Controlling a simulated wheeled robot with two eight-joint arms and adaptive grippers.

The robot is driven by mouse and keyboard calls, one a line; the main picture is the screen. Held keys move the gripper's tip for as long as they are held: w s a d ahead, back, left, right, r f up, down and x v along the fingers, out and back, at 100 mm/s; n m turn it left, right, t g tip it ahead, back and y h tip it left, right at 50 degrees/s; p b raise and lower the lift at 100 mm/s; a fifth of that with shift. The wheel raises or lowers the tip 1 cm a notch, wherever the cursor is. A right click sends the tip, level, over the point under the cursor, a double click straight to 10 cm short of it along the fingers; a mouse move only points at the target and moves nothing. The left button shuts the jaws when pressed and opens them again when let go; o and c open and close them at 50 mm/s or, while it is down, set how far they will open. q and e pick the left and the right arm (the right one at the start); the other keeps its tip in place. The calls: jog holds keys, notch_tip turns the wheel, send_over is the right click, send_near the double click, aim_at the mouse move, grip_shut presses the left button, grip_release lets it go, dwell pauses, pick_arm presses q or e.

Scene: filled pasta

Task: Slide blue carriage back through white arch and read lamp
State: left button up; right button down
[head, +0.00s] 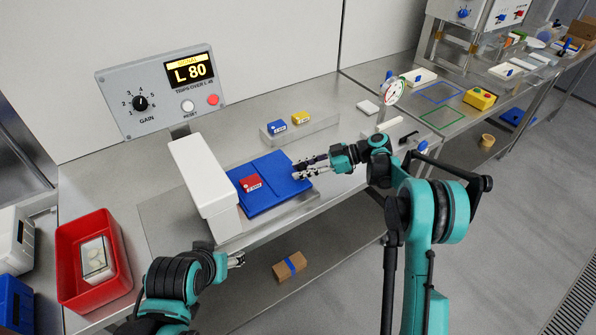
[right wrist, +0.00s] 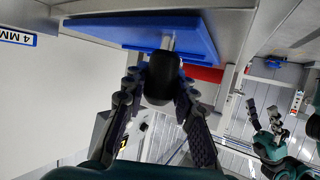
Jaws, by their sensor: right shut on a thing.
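The blue carriage (head: 282,170) is a flat plate with a red labelled block (head: 251,184) on it. Its left end meets the white arch (head: 200,170), which hides whatever lies inside. My right gripper (head: 303,168) is at the carriage's right end. In the right wrist view, its fingers are shut on the black handle (right wrist: 162,78) under the blue plate (right wrist: 150,32). The grey panel (head: 122,90) has a display (head: 190,71) reading L 80 and a red round lamp or button (head: 213,100). My left gripper (head: 237,260) is empty in front of the bench, its fingers apart.
A blue block (head: 276,127) and a yellow block (head: 300,118) stand on a raised ledge behind the carriage. A red bin (head: 75,240) stands at left. A round gauge (head: 393,92) stands at right. A brown box (head: 290,267) lies on the lower shelf.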

jog(key=shift+w+d, duration=0.15)
jog(key=shift+d, duration=0.05)
jog(key=c, duration=1.5)
grip_release()
jog(key=v, duration=1.2)
jog(key=shift+d+f, duration=0.1)
jog(key=shift+d, duration=0.1)
